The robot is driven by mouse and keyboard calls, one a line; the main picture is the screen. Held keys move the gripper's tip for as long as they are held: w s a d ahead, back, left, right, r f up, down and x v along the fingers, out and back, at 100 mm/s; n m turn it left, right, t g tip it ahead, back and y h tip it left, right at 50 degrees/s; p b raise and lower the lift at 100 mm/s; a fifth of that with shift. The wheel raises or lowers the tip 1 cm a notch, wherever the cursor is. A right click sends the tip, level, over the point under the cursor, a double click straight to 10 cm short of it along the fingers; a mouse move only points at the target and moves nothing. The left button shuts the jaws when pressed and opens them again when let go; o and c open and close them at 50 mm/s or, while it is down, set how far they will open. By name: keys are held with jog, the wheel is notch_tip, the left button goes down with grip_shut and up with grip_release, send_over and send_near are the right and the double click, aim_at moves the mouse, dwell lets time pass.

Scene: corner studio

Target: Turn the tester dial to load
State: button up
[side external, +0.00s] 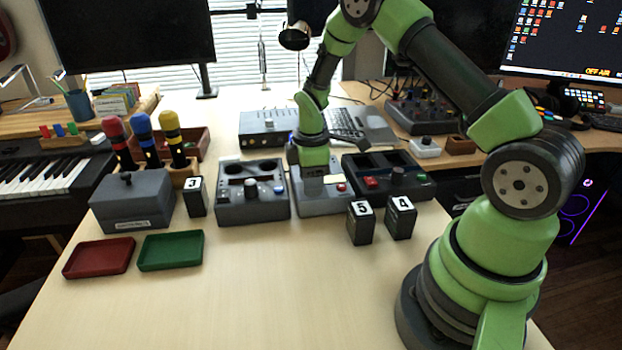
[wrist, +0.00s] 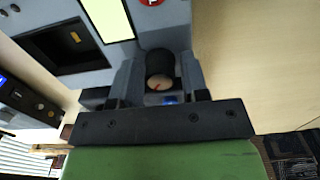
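The tester (side external: 321,195) is a grey box in the middle of the row of devices, with a red button at its right. My gripper (side external: 313,142) is lowered over its back part and hides the dial in the side external view. In the wrist view the dial (wrist: 159,68) is a dark round knob with a pale face and a small red mark. It sits between the two grey fingers of my gripper (wrist: 160,82). I cannot tell whether the fingers touch its sides. A lit pale-yellow screen (wrist: 108,18) and a dark recess (wrist: 62,42) are on the tester beside the dial.
A grey device with knobs (side external: 252,205) stands left of the tester, and another with a red button (side external: 390,183) stands right. Numbered blocks (side external: 360,224) (side external: 400,218) stand in front. Red (side external: 99,257) and green (side external: 170,250) trays lie front left. The front table is clear.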

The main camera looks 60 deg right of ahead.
jog(key=c, duration=0.6)
jog(key=shift+m, duration=0.3)
jog(key=m, duration=1.2)
jog(key=shift+m, duration=0.3)
jog(key=m, duration=0.5)
jog(key=shift+m, duration=0.4)
